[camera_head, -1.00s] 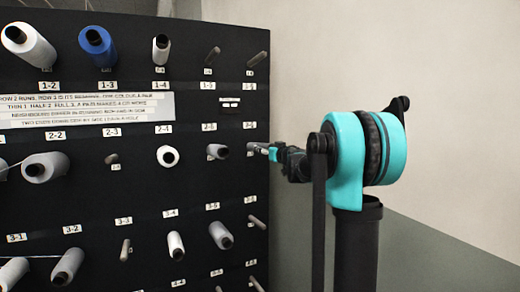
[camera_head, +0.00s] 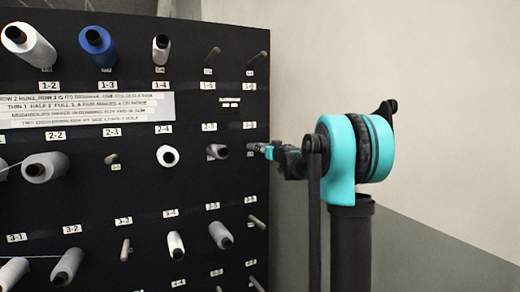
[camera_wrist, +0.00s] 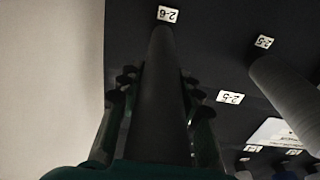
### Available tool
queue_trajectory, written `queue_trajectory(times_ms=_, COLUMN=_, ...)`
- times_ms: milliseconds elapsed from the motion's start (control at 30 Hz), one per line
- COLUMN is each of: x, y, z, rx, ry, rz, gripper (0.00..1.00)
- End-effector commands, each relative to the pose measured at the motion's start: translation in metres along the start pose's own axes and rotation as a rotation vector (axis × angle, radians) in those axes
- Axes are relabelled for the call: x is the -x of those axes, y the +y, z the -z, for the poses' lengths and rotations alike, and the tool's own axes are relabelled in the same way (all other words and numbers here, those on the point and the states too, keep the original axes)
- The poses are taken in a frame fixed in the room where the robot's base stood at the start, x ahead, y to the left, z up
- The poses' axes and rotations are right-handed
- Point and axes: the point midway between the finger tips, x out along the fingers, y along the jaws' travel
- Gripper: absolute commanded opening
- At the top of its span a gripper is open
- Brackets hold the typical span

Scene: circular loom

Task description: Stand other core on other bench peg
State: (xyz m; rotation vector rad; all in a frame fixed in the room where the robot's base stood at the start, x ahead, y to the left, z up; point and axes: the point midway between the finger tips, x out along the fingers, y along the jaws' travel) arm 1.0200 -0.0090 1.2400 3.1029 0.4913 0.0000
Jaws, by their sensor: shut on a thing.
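My gripper (camera_head: 266,149) is at the right edge of the black rack, at the position labelled 2-6. In the wrist view my gripper (camera_wrist: 157,95) is shut on a long dark grey core (camera_wrist: 160,85), with a finger on each side. The core's far end reaches close to the rack panel by the 2-6 label; whether a peg is still inside it cannot be seen. In the head view the core is mostly hidden by the gripper. No bench or bench peg shows in either view.
The black rack (camera_head: 130,200) carries several spools and bare pegs. A grey spool (camera_head: 217,152) on the neighbouring peg is close to my gripper; it also shows in the wrist view (camera_wrist: 285,90). Right of the rack is clear wall.

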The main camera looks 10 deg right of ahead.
Motion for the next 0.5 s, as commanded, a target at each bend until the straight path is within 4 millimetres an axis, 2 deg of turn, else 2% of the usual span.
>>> queue_trajectory(times_ms=33, x=0.0000, y=0.0000, z=0.0000, rx=0.000, ry=0.000, rz=0.000, gripper=0.14)
queue_trajectory(times_ms=167, x=0.0001, y=0.0000, z=0.0001, rx=0.000, ry=0.000, rz=0.000, gripper=0.00)
queue_trajectory(times_ms=500, x=0.0050, y=0.0001, z=0.0008, rx=0.000, ry=0.000, rz=0.000, gripper=0.00)
